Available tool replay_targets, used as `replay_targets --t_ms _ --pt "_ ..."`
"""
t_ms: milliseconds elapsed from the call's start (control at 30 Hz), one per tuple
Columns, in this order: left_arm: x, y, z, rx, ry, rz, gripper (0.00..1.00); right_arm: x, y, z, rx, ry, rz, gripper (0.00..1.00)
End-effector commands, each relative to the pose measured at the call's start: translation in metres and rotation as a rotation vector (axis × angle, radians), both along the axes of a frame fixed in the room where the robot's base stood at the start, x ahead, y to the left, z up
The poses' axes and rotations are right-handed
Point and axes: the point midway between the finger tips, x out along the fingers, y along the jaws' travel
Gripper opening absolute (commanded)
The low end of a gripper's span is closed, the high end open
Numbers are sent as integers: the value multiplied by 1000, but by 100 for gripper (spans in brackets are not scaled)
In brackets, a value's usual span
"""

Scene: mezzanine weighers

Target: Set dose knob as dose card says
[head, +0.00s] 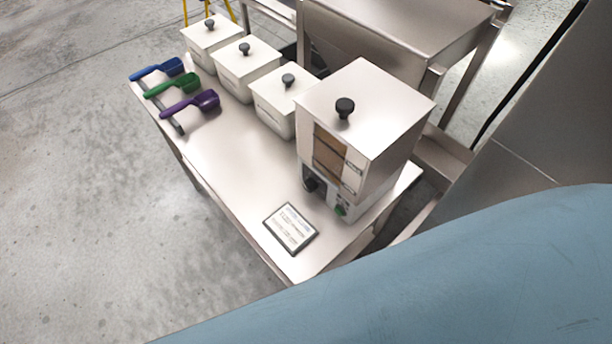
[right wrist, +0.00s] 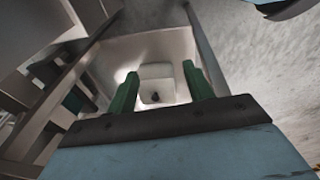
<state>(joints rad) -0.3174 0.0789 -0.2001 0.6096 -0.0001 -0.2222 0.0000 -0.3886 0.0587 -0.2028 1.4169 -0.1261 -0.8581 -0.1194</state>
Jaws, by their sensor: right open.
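The dispenser (head: 349,141) is a tall white and steel box with a black lid knob and a brown-filled window, at the table's near right end. My left gripper is not in view.
Three white lidded bins (head: 247,70) stand in a row behind the dispenser on the steel table (head: 215,137). Blue, green and purple scoops (head: 191,104) lie at the table's far left. My blue arm covers the lower right. The table's front middle is clear.

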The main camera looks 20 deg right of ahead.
Motion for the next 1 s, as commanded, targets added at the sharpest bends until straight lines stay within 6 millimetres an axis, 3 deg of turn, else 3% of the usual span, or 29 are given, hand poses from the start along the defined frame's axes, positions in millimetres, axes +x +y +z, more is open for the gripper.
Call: replay_targets --t_ms 33,100,300,433,733,1000 --pt "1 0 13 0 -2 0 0 10 2 30 -7 -13 7 52" --pt "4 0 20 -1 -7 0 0 20 3 56 -18 -22 16 52" --pt "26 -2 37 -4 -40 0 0 38 4 118 -49 -40 32 52" --pt "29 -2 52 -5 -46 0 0 50 8 161 -108 -49 99 52" --pt "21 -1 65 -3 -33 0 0 82 36 184 -392 -5 493 52" --pt "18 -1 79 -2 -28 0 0 130 84 224 -766 65 974 52"
